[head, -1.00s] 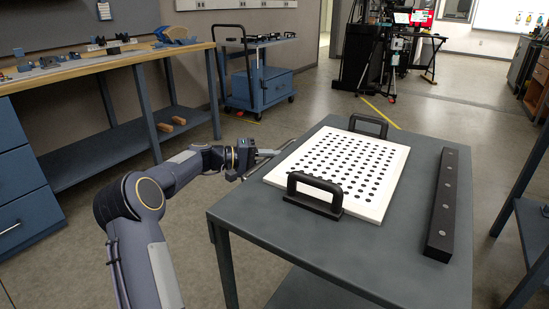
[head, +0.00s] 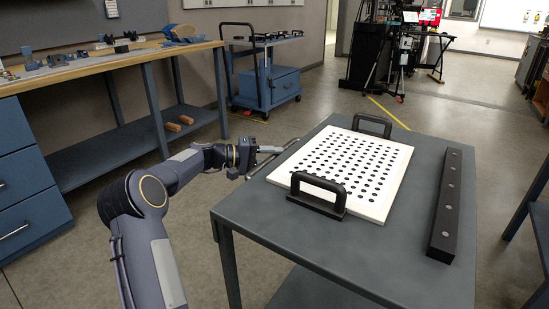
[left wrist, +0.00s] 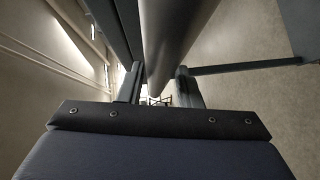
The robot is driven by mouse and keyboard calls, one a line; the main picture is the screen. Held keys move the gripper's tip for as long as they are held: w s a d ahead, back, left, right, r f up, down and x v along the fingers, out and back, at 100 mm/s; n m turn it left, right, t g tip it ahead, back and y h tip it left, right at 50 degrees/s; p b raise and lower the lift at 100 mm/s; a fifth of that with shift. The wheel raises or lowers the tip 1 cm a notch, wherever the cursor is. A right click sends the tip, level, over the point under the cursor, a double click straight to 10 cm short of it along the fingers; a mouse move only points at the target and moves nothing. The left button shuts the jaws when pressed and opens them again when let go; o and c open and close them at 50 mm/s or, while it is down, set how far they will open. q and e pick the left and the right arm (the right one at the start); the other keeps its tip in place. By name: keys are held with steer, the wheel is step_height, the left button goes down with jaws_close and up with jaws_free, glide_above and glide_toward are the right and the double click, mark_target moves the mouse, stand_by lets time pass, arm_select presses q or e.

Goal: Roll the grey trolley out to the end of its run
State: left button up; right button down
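The grey trolley (head: 285,240) stands in front of me, its flat top angled away. A thin push bar (head: 291,143) runs along its left side. My left gripper (head: 266,151) is at this bar. In the left wrist view the bar (left wrist: 176,35) runs between the two fingers (left wrist: 158,92), close to both, and the grip looks shut on it. The exact contact is hidden. My right gripper is in neither view.
A workbench (head: 110,62) stands left, a blue cart (head: 270,90) behind. A shelf (head: 530,225) is at right. Open floor (head: 450,115) lies beyond.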

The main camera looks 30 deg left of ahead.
arm_select(q)
steer(key=shift+o, duration=0.8)
steer(key=shift+d, duration=0.15)
steer(key=p+v, duration=0.2)
steer(key=v, duration=0.5)
steer(key=shift+s+a, duration=0.25)
steer(key=shift+a, duration=0.05)
